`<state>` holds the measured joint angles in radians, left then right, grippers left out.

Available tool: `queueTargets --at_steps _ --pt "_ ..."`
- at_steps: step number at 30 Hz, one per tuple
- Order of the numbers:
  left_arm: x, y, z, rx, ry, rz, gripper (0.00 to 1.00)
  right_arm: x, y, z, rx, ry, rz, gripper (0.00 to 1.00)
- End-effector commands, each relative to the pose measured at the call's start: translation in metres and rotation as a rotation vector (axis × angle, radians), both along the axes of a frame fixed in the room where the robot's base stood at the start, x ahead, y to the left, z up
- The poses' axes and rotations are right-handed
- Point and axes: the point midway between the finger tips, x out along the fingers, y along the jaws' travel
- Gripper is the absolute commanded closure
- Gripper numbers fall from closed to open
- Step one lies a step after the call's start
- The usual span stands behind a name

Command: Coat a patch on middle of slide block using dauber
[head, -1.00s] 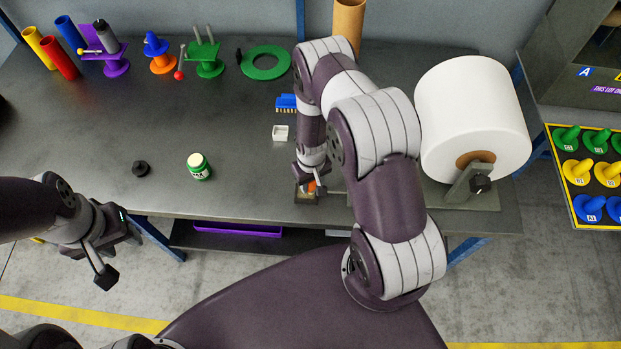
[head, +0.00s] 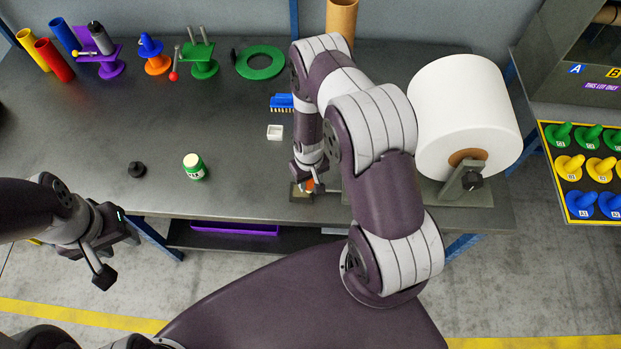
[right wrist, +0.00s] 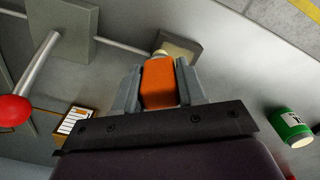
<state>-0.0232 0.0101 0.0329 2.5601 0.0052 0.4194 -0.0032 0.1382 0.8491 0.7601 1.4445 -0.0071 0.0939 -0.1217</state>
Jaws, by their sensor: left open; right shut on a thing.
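My right gripper (right wrist: 160,85) is shut on the orange dauber (right wrist: 158,84), and its fingers lie on either side of the handle. The dauber's pale end (right wrist: 160,54) is at the near edge of a small beige-grey block (right wrist: 184,48), which looks like the slide block. I cannot tell whether they touch. In the head view the block (head: 297,192) lies at the table's front edge, partly hidden by my right gripper (head: 308,184). My left gripper (head: 118,250) is open and empty in front of the table.
A white dish (head: 275,132) and blue brush (head: 281,102) lie behind the block. A big white roll (head: 466,115) stands to the right. In the wrist view a red ball (right wrist: 14,110) on a rod is at the left.

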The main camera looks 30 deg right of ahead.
Motion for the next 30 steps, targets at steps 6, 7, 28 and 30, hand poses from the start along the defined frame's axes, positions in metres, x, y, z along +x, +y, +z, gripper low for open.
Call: queueTargets --at_steps 6,7,28,30 --pt "0.0 0.0 0.017 0.0 0.001 0.0 0.57 0.007 0.0 0.026 -0.001 -0.007 0.0 0.9" --pt "0.0 0.0 0.019 0.0 0.001 0.0 0.57 0.008 0.001 0.029 -0.001 -0.007 0.0 0.9" --pt "0.0 0.0 0.041 0.0 0.001 0.0 0.57 0.016 0.002 0.064 -0.001 -0.006 0.001 0.9" --pt "0.0 0.0 0.041 0.0 0.001 0.0 0.57 0.016 0.002 0.064 -0.001 -0.006 0.001 0.9"
